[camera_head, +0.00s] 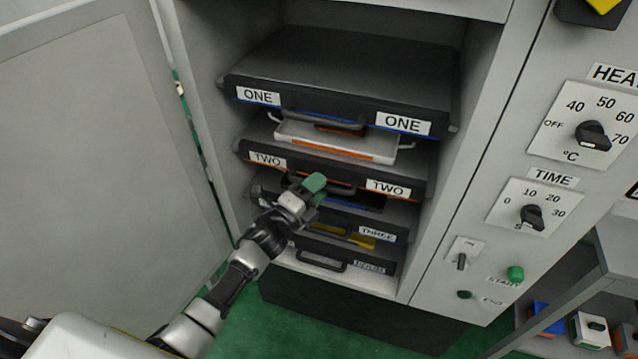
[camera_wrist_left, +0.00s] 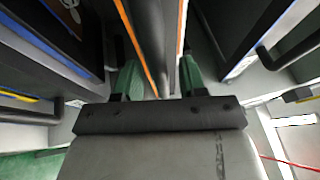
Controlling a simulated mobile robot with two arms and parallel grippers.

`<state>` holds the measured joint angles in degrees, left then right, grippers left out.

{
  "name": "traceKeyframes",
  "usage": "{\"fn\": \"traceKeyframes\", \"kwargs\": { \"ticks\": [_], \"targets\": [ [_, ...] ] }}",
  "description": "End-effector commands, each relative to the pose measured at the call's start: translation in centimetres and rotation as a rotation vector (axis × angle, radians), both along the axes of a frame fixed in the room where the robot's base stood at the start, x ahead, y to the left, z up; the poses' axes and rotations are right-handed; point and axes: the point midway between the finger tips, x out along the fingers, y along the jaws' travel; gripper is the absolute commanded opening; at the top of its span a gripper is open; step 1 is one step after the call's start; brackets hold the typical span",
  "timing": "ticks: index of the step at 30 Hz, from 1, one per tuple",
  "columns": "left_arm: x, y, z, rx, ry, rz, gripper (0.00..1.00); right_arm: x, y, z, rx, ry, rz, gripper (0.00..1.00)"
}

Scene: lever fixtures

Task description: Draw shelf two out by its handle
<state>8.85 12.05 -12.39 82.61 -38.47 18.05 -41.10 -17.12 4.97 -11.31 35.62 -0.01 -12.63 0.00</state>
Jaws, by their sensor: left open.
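Shelf two (camera_head: 421,187) is a dark tray with an orange edge line and two white "TWO" labels, below shelf one in the cabinet. Its dark bar handle (camera_head: 343,190) is at the middle of its front, partly hidden by my gripper. My left gripper (camera_head: 313,185), with green fingertips, is at this handle. In the left wrist view my left gripper (camera_wrist_left: 160,76) is open, with a dark bar (camera_wrist_left: 151,35), apparently the handle, running between its two green fingers. I cannot tell whether either finger touches it. My right gripper is not in view.
Shelf one (camera_head: 345,110) is above, with a white tray (camera_head: 335,140) below it. Shelf three (camera_head: 378,233) and a lower shelf (camera_head: 370,268) are underneath. An open cabinet door (camera_head: 100,140) stands left; a control panel (camera_head: 500,170) with knobs is right.

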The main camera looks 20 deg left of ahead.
Motion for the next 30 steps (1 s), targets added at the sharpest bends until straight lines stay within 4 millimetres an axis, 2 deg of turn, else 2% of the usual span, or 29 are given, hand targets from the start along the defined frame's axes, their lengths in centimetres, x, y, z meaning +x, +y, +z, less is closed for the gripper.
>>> {"fn": "traceKeyframes", "kwargs": {
  "ticks": [3,11,12,20,30],
  "targets": [
    [0.6,-0.3,0.1,0.000,0.000,0.000,0.41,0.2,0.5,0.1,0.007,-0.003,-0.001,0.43],
    [0.8,-0.4,0.1,0.000,0.001,0.000,0.41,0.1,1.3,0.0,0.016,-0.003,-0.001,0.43],
    [0.8,-0.4,0.1,0.000,0.001,0.000,0.40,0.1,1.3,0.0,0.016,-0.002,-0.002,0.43],
    [0.7,-0.4,0.1,0.000,0.001,0.000,0.00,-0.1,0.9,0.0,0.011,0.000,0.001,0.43],
    [0.7,-0.4,0.1,0.000,0.001,0.000,0.00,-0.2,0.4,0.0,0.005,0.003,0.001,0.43]
  ]
}}
